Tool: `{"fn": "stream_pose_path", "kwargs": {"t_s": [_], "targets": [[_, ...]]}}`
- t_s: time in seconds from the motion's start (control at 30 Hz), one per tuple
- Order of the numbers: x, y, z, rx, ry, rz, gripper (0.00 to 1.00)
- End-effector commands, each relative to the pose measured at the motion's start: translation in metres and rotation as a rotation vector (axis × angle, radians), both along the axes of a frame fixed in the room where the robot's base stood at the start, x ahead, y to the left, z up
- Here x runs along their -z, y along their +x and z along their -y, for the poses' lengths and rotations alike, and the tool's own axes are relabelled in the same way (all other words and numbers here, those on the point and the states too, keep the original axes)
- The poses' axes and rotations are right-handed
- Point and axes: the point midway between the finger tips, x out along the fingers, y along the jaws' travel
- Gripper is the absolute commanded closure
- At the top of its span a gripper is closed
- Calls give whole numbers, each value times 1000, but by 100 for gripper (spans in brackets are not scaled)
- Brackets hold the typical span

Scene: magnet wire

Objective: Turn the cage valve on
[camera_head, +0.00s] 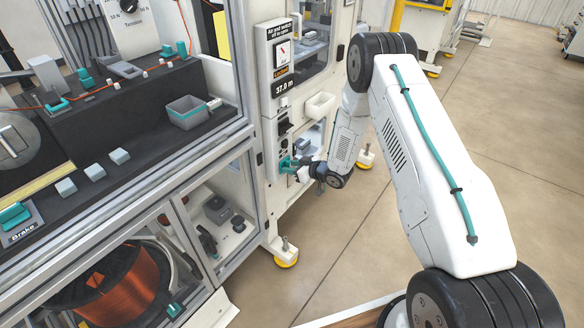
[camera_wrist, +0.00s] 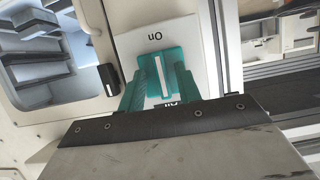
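The teal valve handle (camera_wrist: 160,72) shows in the wrist view on a white plate marked "On" and, partly hidden, what looks like "Air". The writing is upside down there. The white line on the handle runs up the picture toward "On". My gripper (camera_wrist: 164,86) has its two teal fingers at the left and right sides of the handle. I cannot tell whether they press on it or stand slightly apart. In the head view my gripper (camera_head: 291,164) is at the low part of the cage's front panel, and the handle there is mostly hidden.
A glazed bench (camera_head: 160,190) is on the left. The floor (camera_head: 330,250) right of it is clear.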

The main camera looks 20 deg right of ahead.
Motion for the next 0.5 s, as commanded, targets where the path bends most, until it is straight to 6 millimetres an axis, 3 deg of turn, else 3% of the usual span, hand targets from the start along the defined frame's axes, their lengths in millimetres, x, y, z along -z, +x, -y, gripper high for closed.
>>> {"fn": "stream_pose_path", "kwargs": {"t_s": [0.27, 0.5], "targets": [[-2, -2, 0, -2, 0, 0, 66], [-16, -29, 22, 1, 0, 0, 66]]}}
